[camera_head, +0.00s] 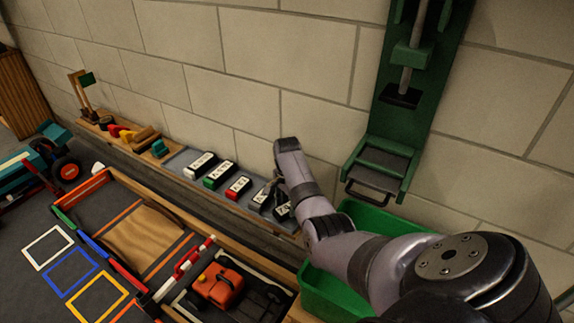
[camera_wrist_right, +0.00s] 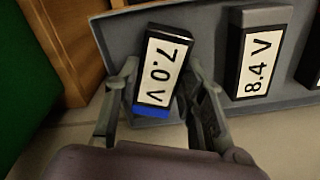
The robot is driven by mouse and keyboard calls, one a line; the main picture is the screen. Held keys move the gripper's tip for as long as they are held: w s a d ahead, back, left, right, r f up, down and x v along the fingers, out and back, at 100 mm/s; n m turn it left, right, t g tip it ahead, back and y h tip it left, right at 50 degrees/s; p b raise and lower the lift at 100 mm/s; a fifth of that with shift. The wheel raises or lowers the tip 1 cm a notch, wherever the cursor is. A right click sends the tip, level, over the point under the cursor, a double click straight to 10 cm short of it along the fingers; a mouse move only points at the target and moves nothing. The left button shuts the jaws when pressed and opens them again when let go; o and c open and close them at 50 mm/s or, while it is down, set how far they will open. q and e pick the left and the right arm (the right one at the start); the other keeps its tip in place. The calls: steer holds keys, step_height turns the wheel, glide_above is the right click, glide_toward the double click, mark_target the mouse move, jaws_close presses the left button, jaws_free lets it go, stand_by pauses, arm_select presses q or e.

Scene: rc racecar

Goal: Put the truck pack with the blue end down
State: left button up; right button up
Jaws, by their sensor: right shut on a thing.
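The pack with the blue end (camera_wrist_right: 161,72) is black with a white label reading 7.0 V, and its blue end faces my wrist. It is between the fingers of my right gripper (camera_wrist_right: 163,92), which is shut on it, and it sits slightly tilted against the grey tray (camera_wrist_right: 119,33). In the head view my right gripper (camera_head: 272,196) is at the right end of the row of packs, and the arm partly hides that end. I cannot tell whether the pack touches the tray. My left gripper is not in view.
An 8.4 V pack (camera_wrist_right: 258,55) stands just right of the held one. White-ended (camera_head: 200,165), green-ended (camera_head: 217,175) and red-ended (camera_head: 238,187) packs line the tray. A green bin (camera_head: 325,291) is below my arm, and a green rack (camera_head: 405,110) is on the wall.

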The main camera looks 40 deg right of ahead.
mark_target(287, 207)
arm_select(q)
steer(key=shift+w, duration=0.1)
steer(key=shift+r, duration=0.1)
arm_select(e)
steer(key=o, duration=1.3)
steer(key=shift+f, duration=0.1)
steer(key=shift+r, duration=0.2)
step_height(287, 207, up, 2)
steer(key=shift+r+p, duration=0.1)
steer(key=shift+p, duration=0.55)
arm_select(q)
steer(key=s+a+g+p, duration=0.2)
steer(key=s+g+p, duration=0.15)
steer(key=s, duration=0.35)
arm_select(e)
step_height(287, 207, up, 6)
steer(key=shift+f+b, duration=0.1)
steer(key=shift+b, duration=0.4)
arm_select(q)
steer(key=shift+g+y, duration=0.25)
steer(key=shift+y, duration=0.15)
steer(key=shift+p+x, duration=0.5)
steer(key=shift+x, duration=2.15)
arm_select(e)
steer(key=shift+r, duration=1.95)
